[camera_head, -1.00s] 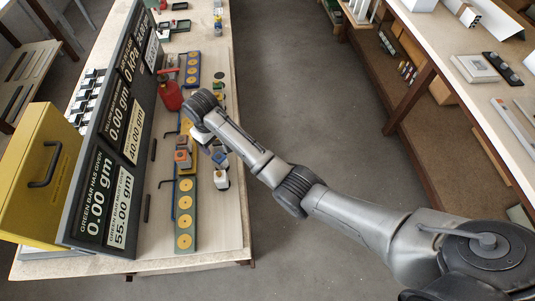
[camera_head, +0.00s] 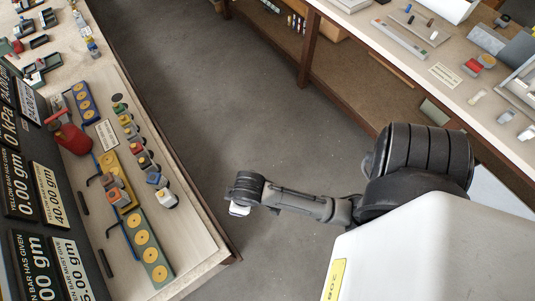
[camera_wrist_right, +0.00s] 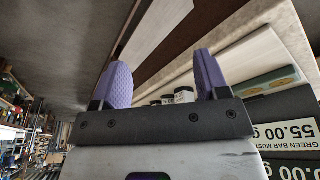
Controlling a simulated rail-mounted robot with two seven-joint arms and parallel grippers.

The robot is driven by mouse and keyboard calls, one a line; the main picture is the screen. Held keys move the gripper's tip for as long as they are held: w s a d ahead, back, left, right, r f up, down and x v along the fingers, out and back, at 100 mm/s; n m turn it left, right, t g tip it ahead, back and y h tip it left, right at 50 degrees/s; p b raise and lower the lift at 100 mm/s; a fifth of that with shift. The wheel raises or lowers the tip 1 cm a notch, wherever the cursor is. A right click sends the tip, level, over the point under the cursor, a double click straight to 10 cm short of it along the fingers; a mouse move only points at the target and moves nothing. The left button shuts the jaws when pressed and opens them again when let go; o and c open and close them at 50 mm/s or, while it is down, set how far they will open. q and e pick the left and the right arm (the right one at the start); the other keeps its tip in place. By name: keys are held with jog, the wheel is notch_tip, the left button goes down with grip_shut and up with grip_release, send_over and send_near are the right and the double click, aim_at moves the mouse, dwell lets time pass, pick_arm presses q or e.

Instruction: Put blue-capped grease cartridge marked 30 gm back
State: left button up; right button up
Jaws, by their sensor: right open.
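A small cartridge with a blue cap (camera_head: 154,178) stands in the row of cartridges on the pale board, near the row's front end; its marking is too small to read. A pale cartridge (camera_head: 167,199) stands just in front of it. My right gripper (camera_head: 239,209) is to the right of the bench, over the floor and clear of the row. In the right wrist view its purple fingers (camera_wrist_right: 160,80) are apart with nothing between them. Beyond them, partly hidden, dark-topped jars (camera_wrist_right: 184,95) show; I cannot tell which ones. My left gripper is out of view.
A green bar (camera_head: 146,245), a yellow bar (camera_head: 125,190) with two orange-capped items and a blue bar (camera_head: 86,102) lie left of the row. Dark readout panels (camera_head: 35,190) and a red grease can (camera_head: 70,136) stand further left. Another bench (camera_head: 400,60) is at right.

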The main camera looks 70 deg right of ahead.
jog(key=s+d+r, duration=0.1)
jog(key=s+r, duration=0.2)
jog(key=s, duration=0.7)
jog(key=shift+s+r+t, duration=0.15)
jog(key=shift+t, duration=0.15)
